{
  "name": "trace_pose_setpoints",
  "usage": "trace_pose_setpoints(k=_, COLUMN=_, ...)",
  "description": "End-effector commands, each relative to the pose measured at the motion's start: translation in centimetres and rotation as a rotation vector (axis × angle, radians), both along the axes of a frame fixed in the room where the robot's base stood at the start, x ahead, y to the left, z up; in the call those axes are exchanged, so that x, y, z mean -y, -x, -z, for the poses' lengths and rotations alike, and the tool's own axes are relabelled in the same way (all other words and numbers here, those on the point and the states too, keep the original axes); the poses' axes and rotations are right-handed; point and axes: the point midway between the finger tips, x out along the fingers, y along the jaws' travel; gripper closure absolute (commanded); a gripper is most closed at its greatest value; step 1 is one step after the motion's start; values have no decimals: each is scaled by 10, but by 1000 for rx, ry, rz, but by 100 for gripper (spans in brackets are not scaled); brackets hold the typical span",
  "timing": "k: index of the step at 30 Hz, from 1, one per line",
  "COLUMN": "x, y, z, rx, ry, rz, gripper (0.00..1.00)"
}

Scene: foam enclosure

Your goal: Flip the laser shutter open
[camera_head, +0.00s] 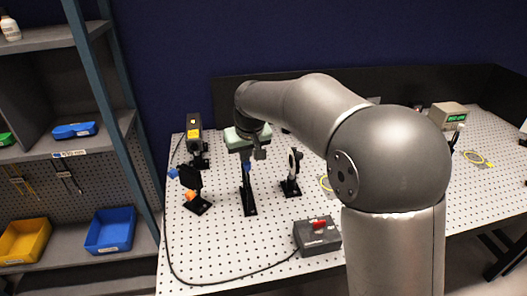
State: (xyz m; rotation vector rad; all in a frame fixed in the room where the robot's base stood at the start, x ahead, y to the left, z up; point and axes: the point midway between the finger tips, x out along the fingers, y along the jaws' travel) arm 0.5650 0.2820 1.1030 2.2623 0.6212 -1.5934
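A black optic mount (190,178) stands on a post at the left of the perforated table, with a blue tab at its upper left and an orange part low down. It looks like the laser shutter, but its flap position is too small to tell. The black laser box (194,124) with a yellow label stands behind it. My gripper (259,150) points down to the right of the mount, apart from it, over another black post (248,195). Its fingers are small and dark, so I cannot tell whether they are open. What that post carries is partly hidden by my gripper.
A round-lens mount (293,168) stands right of my gripper. A dark control box (318,236) with a red switch sits at the front, its cable looping left. A shelf with blue (110,230) and yellow (24,240) bins is at left. My arm hides part of the table.

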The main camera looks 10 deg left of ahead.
Motion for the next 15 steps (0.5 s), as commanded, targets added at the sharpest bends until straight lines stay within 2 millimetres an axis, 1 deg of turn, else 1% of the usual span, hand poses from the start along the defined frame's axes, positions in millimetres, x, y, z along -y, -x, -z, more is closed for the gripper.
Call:
trace_pose_setpoints(k=1, x=2, y=3, z=2, rx=-8, ry=6, rz=-1, gripper=100)
trace_pose_setpoints(k=10, x=3, y=3, z=3, rx=-14, ry=10, rz=2, gripper=100)
trace_pose_setpoints(k=13, x=1, y=-1, z=2, rx=-15, ry=10, rz=1, gripper=100)
trace_pose_setpoints(k=15, x=-2, y=-7, z=1, rx=-14, ry=10, rz=3, gripper=100)
